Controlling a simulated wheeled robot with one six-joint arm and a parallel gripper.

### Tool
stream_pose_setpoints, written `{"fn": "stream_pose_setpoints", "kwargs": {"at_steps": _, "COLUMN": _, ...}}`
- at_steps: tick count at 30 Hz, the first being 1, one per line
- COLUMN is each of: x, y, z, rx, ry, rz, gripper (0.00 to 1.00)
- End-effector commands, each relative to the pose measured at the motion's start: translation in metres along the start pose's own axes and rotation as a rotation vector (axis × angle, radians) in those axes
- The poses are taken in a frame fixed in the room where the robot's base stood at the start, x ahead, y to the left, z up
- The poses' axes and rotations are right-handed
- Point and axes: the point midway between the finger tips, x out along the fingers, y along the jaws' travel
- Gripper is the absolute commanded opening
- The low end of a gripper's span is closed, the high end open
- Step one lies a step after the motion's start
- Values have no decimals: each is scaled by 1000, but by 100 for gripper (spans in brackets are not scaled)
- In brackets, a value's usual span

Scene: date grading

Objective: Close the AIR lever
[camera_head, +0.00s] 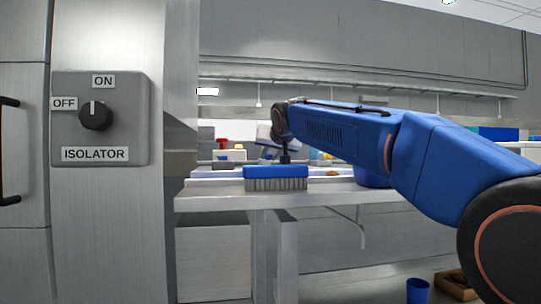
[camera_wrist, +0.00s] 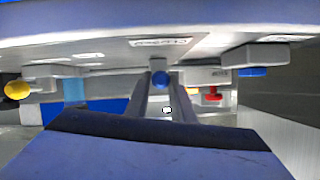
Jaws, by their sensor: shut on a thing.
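In the wrist view my gripper (camera_wrist: 161,91) has its two grey fingers closing together at a small round blue knob (camera_wrist: 161,78), and it is shut on it. The knob sits in front of a pale panel. A label (camera_wrist: 160,42) above it is too blurred to read, so I cannot confirm that this is the AIR lever. A red handle (camera_wrist: 210,95) is to its right, with a blue one (camera_wrist: 254,71) further right and a yellow knob (camera_wrist: 17,89) far left. In the head view my gripper's fingertips cannot be made out.
A blue brush with grey bristles (camera_head: 275,178) stands at the bench's (camera_head: 215,203) near edge. An isolator switch (camera_head: 96,115) is on the left panel, its pointer up at ON. A blue cup (camera_head: 418,291) and a wooden crate (camera_head: 457,286) are low at the right.

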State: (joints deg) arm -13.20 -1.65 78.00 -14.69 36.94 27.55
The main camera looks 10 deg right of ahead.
Motion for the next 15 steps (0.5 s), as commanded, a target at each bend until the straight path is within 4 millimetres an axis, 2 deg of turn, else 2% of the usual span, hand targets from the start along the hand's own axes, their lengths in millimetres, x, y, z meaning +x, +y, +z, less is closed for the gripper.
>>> {"fn": "stream_pose_setpoints", "kwargs": {"at_steps": 8, "x": 1, "y": 0, "z": 2, "rx": 0, "ry": -5, "rz": 1, "gripper": 0}}
{"fn": "stream_pose_setpoints", "kwargs": {"at_steps": 9, "x": 1, "y": 0, "z": 2, "rx": 0, "ry": -4, "rz": 1, "gripper": 28}}
{"fn": "stream_pose_setpoints", "kwargs": {"at_steps": 10, "x": 1, "y": 0, "z": 2, "rx": 0, "ry": -4, "rz": 1, "gripper": 32}}
{"fn": "stream_pose_setpoints", "kwargs": {"at_steps": 15, "x": 1, "y": 0, "z": 1, "rx": 0, "ry": -2, "rz": 0, "gripper": 32}}
